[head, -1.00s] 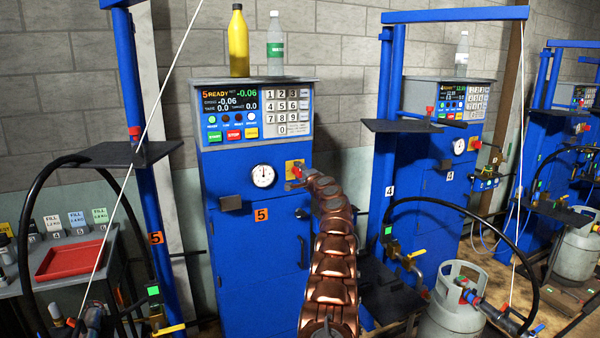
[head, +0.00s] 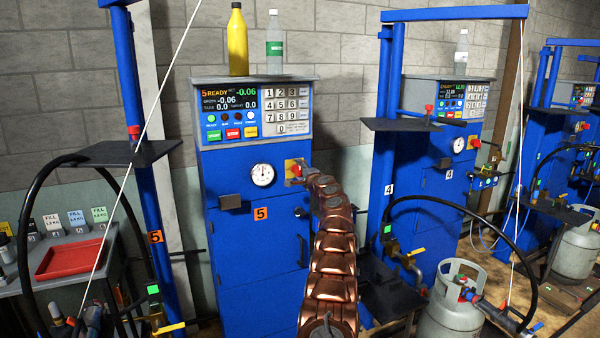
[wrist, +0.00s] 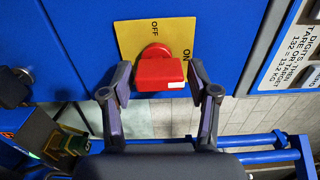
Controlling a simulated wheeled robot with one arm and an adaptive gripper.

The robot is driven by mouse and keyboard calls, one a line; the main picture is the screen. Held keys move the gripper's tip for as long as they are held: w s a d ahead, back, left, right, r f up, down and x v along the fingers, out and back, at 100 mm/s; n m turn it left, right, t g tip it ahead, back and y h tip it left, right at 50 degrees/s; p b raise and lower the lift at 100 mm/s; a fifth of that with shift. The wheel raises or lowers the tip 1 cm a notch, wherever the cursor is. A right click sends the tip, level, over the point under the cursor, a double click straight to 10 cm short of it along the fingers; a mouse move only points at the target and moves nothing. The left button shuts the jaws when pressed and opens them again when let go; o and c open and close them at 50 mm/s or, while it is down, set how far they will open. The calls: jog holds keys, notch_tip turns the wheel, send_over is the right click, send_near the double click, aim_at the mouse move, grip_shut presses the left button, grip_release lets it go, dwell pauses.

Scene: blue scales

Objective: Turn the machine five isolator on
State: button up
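The machine five isolator is a red knob (wrist: 160,72) on a yellow plate (wrist: 128,36) marked OFF and ON. In the wrist view, OFF is above the knob and ON is to its right. In the head view, the yellow plate (head: 289,167) is on the blue cabinet front, right of the round gauge. My gripper (wrist: 160,70) has its fingers spread, one on each side of the knob, with only narrow gaps visible. I cannot tell whether either finger touches it. In the head view my arm hides most of the gripper.
The blue machine five cabinet (head: 240,270) carries a keypad panel (head: 255,115), with a yellow bottle (head: 237,42) and a clear bottle (head: 275,48) on top. A black door handle (head: 302,240) is below. A blue post (head: 376,140) stands to the right.

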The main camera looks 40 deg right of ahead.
jog(key=shift+o, duration=0.4)
jog(key=shift+a, duration=0.15)
jog(key=shift+s, duration=0.15)
jog(key=shift+s+r, duration=0.1)
jog(key=shift+s, duration=0.05)
jog(key=shift+v, duration=0.8)
jog(key=v, duration=0.9)
jog(key=shift+s, duration=0.3)
